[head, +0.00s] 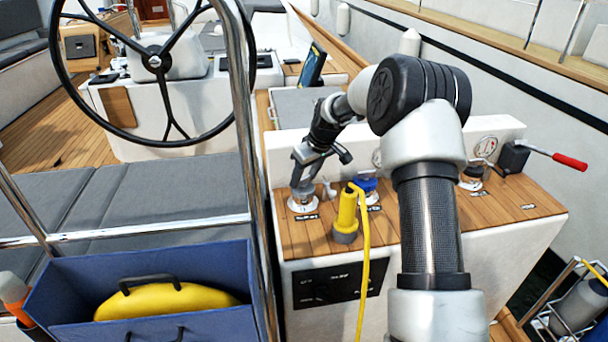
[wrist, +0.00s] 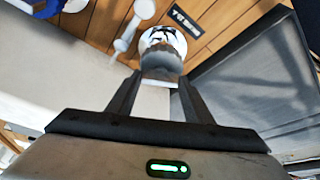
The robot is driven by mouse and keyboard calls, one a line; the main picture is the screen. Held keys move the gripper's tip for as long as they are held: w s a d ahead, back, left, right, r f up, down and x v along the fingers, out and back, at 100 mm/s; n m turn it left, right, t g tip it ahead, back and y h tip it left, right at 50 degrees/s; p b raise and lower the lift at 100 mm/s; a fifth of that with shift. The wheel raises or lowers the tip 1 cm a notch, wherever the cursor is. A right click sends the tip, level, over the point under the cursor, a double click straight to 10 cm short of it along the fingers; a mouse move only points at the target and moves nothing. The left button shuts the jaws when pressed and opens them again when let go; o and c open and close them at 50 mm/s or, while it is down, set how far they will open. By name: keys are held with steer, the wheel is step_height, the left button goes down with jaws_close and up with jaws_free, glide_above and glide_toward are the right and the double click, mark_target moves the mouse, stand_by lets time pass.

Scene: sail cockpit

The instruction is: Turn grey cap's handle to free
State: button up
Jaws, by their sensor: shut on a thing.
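The grey cap (head: 303,200) sits on the left part of the teak-topped console, with a pale round base and a dark label in front of it. My gripper (head: 301,172) reaches down onto it from above. In the wrist view my gripper (wrist: 158,82) has its two dark fingers closed on the cap's grey handle (wrist: 162,63). The pale round base (wrist: 163,37) shows just beyond the handle. The fingers hide part of the handle, so I cannot tell its exact angle.
A blue cap (head: 366,187) and a yellow plug (head: 346,215) with a trailing yellow cable stand close to the right. A red-handled lever (head: 569,161) is at the console's far right. A chrome rail (head: 243,130) rises at left, before the steering wheel (head: 153,60).

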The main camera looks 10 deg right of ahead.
steer(key=n+g+y+p, duration=0.1)
steer(key=n, duration=0.2)
steer(key=n+p, duration=0.1)
steer(key=n, duration=0.2)
steer(key=shift+w+d+g+y, duration=0.15)
steer(key=shift+g+y, duration=0.25)
steer(key=n+g+p, duration=0.1)
steer(key=n, duration=0.2)
steer(key=n+g+p, duration=0.1)
steer(key=n, duration=0.1)
steer(key=shift+w+n+y, duration=0.15)
steer(key=shift+n+y, duration=0.15)
steer(key=shift+n, duration=0.1)
steer(key=o, duration=1.1)
steer(key=shift+c, duration=0.2)
steer(key=p+v, duration=0.6)
steer(key=v, duration=1.1)
steer(key=shift+w+r+p, duration=0.2)
steer(key=shift+r+p, duration=0.05)
steer(key=shift+p, duration=0.05)
